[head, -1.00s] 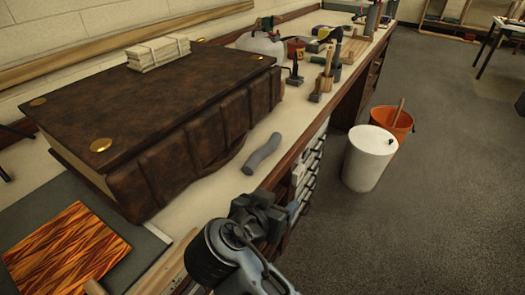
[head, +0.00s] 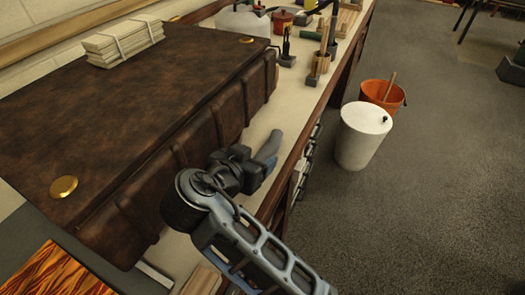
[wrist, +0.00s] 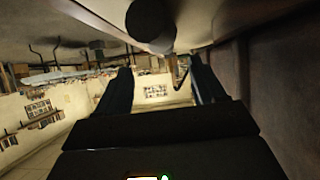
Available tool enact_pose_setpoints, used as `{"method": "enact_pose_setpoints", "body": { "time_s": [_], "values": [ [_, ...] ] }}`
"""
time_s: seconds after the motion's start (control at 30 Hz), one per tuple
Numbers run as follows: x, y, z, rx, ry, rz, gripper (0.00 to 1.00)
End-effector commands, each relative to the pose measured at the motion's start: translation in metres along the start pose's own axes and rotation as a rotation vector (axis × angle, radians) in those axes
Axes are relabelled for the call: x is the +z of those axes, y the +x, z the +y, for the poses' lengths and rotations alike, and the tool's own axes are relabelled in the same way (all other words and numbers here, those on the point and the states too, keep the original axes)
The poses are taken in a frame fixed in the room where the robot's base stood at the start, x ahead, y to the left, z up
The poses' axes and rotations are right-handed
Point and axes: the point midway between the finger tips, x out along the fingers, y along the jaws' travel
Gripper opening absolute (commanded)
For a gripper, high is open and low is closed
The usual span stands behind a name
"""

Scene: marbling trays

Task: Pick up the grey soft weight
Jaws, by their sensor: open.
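The grey soft weight (head: 270,146), a bent cylinder, lies on the pale bench top beside the big brown leather book. Its near end is hidden behind my gripper (head: 254,168) in the head view. My gripper is open and low over the bench, right at the weight's near end. In the wrist view, the weight's dark rounded end (wrist: 151,24) shows at the top, between and beyond the two open fingers of my gripper (wrist: 160,78). I cannot tell whether a finger touches it.
The brown book (head: 150,105) stands close on the gripper's left, with a tied bundle (head: 124,42) on top. Tools and pots (head: 315,60) stand farther along the bench. A white bin (head: 364,137) and an orange bucket (head: 383,95) stand on the floor to the right.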

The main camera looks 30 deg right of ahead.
Motion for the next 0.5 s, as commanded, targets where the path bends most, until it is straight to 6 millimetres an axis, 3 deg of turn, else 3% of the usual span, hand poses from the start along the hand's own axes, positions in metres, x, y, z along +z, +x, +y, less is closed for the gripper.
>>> {"method": "enact_pose_setpoints", "body": {
  "time_s": [0.3, 0.5],
  "values": [
    [0.003, 0.04, -0.003, 0.002, -0.001, 0.0, 0.69],
    [0.004, 0.055, -0.004, -0.001, 0.0, -0.001, 0.69]
  ]
}}
